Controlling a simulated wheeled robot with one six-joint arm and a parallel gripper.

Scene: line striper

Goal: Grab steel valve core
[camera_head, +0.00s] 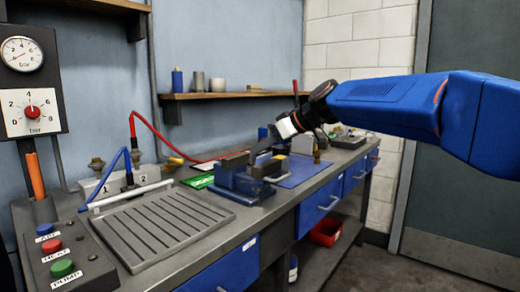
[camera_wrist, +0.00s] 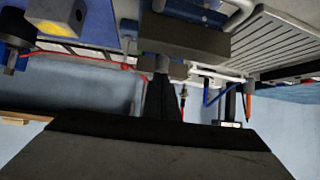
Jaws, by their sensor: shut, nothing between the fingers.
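My gripper (camera_head: 258,150) is at the end of the blue arm, above and just behind the blue vise (camera_head: 240,182) on the bench. Its dark fingers point down to the left in the head view. In the wrist view the fingers (camera_wrist: 162,68) are together, with nothing seen between them. The vise's dark jaw block (camera_wrist: 185,38) shows close beyond the fingertips in the wrist view. I cannot pick out the steel valve core for certain in either view. A small brass-coloured upright piece (camera_head: 317,156) stands on the bench to the right of the gripper.
A blue mat (camera_head: 300,172) lies right of the vise, with a grey block (camera_head: 302,144) behind it. A ribbed grey tray (camera_head: 160,228) and a button box (camera_head: 68,262) are at the left. Red and blue hoses run behind. A wall shelf (camera_head: 230,95) is above.

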